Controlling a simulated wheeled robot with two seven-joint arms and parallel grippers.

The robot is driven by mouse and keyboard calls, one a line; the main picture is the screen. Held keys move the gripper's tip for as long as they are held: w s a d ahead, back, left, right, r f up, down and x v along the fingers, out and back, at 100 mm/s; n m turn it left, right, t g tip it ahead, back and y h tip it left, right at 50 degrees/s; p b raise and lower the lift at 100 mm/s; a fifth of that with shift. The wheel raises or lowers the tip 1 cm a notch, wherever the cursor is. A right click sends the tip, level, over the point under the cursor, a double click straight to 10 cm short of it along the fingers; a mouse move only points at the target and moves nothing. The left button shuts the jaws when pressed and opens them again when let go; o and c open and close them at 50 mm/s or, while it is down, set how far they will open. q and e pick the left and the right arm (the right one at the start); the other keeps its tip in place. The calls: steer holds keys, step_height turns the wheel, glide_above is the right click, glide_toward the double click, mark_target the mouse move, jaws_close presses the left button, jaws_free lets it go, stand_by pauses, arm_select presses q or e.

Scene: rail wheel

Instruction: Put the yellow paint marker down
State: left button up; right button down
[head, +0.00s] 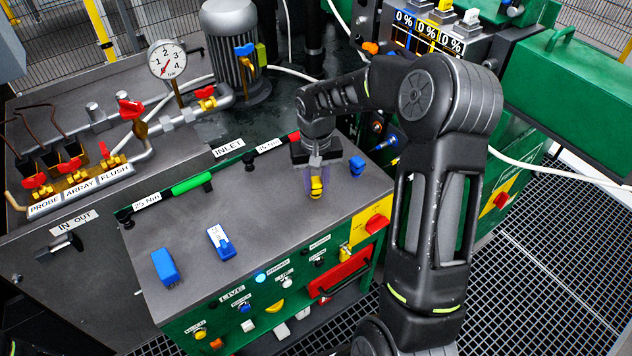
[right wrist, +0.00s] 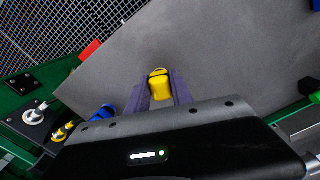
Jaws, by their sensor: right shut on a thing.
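The yellow paint marker (head: 316,187) is between the fingers of my right gripper (head: 317,180), above or at the grey top of the green cabinet. In the right wrist view the marker (right wrist: 159,84) shows as a short yellow body between the two purple-grey fingers of my right gripper (right wrist: 158,95), which are shut on it. I cannot tell whether its lower end touches the cabinet top (head: 270,225). My left gripper is not in view.
On the cabinet top stand a blue block (head: 165,267), a blue-and-white item (head: 221,242) and a small blue item (head: 357,166). Torque wrenches with green (head: 192,184) and red grips lie along the back edge. The middle of the top is clear.

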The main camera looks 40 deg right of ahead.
mark_target(316, 182)
steer(key=shift+f, duration=0.15)
steer(key=c, duration=1.1)
jaws_free()
steer(key=shift+r, duration=0.2)
step_height(316, 182, up, 12)
steer(key=shift+b, duration=0.35)
